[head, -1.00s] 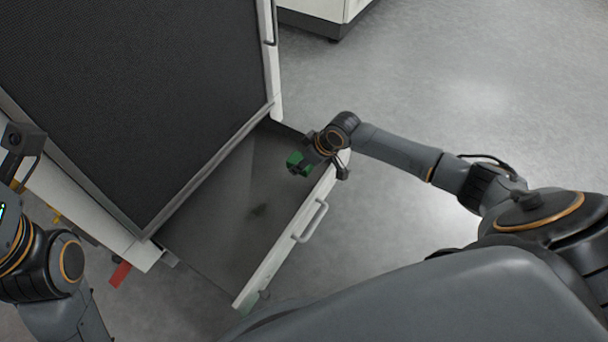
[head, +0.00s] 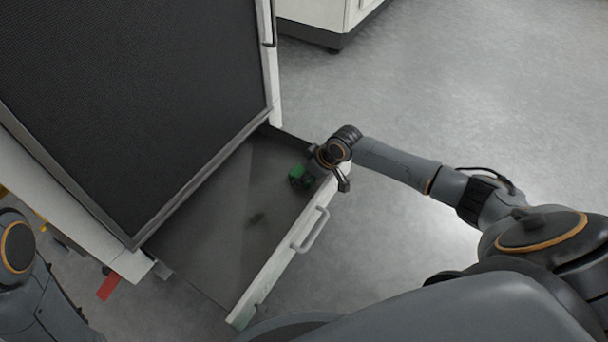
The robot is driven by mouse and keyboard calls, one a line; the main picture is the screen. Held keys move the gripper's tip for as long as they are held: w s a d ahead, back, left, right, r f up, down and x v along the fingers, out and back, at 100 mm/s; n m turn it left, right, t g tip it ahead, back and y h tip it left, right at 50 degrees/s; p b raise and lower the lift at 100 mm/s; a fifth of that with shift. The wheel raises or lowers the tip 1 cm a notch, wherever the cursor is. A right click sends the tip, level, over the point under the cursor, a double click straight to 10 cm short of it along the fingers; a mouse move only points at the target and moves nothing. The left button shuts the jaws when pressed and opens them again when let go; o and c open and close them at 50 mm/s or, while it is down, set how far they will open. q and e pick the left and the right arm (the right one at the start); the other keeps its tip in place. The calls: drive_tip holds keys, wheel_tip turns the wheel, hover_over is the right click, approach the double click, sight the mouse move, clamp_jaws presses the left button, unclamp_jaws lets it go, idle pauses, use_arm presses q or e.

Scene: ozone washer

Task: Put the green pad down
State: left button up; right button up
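The green pad (head: 297,174) is a small dark green block over the far right part of the open drawer (head: 205,240). My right gripper (head: 306,181) is at the pad, reaching over the drawer's front panel. It appears shut on the pad, though its fingers are small and dark. A dark patch, like a shadow or reflection, shows on the drawer floor below and left of the pad; the pad looks held above the floor. Only links of my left arm show at the left edge; its gripper is outside the view.
A cabinet with a black mesh top (head: 130,90) stands over the drawer. The drawer front has a handle (head: 311,231). A red strip (head: 108,286) lies on the floor at left. Another white cabinet (head: 315,15) stands at the back. The drawer floor is otherwise clear.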

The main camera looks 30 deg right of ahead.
drive_tip(key=o, duration=1.1)
drive_tip(key=shift+f, duration=0.1)
